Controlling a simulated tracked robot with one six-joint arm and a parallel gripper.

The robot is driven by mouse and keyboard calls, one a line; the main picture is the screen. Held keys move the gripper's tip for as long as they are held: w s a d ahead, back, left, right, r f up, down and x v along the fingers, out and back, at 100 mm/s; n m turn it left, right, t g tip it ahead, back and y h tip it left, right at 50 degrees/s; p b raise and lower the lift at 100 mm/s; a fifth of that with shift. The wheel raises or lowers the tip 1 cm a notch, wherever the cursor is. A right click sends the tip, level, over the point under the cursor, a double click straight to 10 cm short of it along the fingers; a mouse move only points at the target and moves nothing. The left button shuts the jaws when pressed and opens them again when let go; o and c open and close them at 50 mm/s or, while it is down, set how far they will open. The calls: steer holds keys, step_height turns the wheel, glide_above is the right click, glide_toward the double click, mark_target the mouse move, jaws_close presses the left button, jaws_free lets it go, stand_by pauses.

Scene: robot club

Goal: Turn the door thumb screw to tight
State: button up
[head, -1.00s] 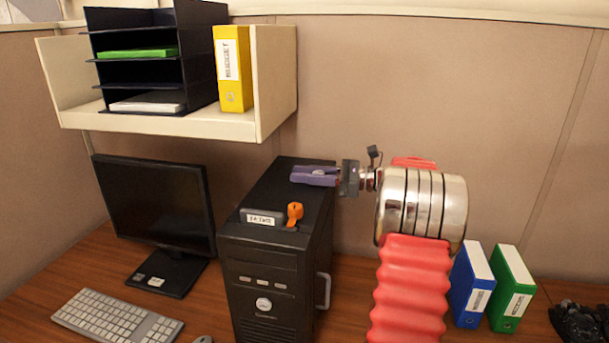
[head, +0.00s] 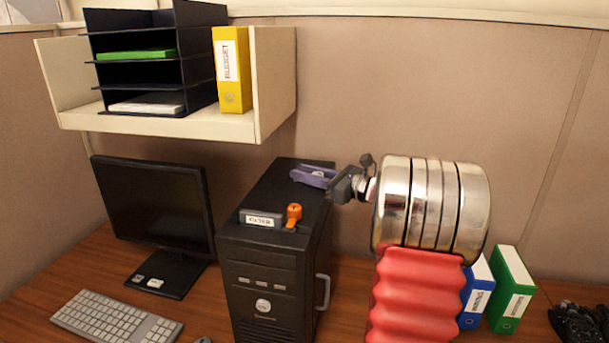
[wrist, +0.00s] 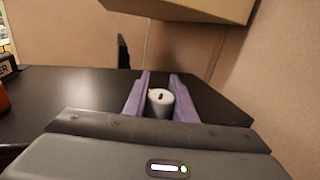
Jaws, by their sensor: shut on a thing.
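The thumb screw (wrist: 160,102) is a pale grey round knob with a dark mark on its top, standing on the black top of the computer tower (head: 262,190). In the wrist view my gripper (wrist: 159,92) has its two purple fingers on either side of the screw, shut on it. In the head view my gripper (head: 315,176) is low over the tower's back right top, with a small grey spot of the screw between the fingers. The screw's lower part is hidden by my gripper body.
An orange lever (head: 293,214) and a labelled grey plate (head: 262,218) are at the tower's front top. A shelf (head: 180,124) hangs at the upper left. A monitor (head: 150,215) stands left of the tower. Blue (head: 478,296) and green (head: 512,288) binders stand at the right.

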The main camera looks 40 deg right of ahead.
steer(key=shift+d, duration=0.1)
steer(key=o, duration=1)
steer(key=shift+o, duration=0.2)
steer(key=v, duration=1.3)
steer(key=shift+s, duration=0.45)
